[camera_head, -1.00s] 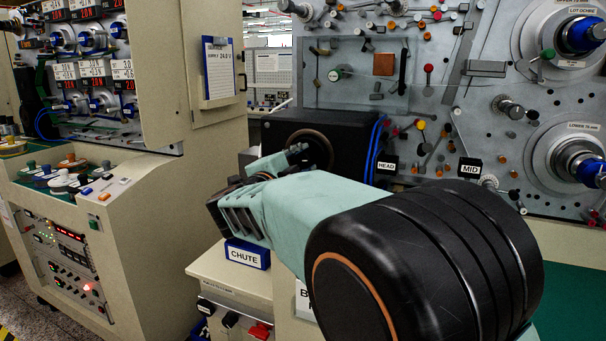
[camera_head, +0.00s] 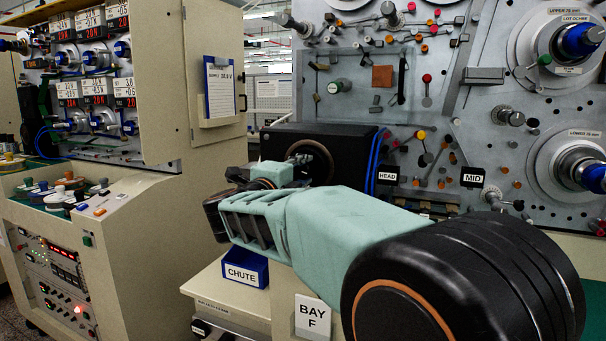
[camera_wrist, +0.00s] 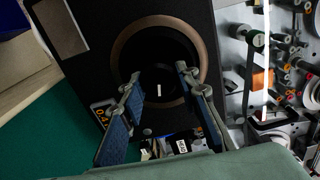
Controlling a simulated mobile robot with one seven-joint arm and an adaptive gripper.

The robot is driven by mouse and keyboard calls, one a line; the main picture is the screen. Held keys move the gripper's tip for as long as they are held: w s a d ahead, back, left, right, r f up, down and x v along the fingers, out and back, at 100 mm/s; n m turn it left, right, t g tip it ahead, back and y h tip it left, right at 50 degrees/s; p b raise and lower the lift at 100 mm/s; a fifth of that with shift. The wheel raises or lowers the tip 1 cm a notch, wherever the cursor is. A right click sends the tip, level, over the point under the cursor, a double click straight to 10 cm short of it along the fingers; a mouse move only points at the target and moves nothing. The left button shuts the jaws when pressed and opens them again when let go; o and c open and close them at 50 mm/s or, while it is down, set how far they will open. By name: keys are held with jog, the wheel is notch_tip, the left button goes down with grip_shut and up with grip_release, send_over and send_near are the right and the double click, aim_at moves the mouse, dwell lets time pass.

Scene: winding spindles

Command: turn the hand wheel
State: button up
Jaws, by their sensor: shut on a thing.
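The hand wheel (camera_wrist: 158,80) looks like a dark round body with a short white mark. It sits inside a brown ring (camera_wrist: 117,52) on the face of a black box (camera_head: 268,146). In the wrist view my gripper (camera_wrist: 159,74) has its two blue-padded fingers on either side of the dark wheel, holding it. My own wrist and forearm hide part of the box there. The exact contact at the fingertips is too dark to see.
A blue bin labelled CHUTE (camera_head: 245,272) and a BAY F sign (camera_head: 313,318) are below my arm. A grey panel with knobs and spindles (camera_head: 440,90) stands behind. A beige control cabinet (camera_head: 130,240) is at left.

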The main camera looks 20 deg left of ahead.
jog(key=o, duration=1.2)
jog(key=shift+c, duration=0.2)
jog(key=s, duration=1.2)
jog(key=shift+d, duration=0.2)
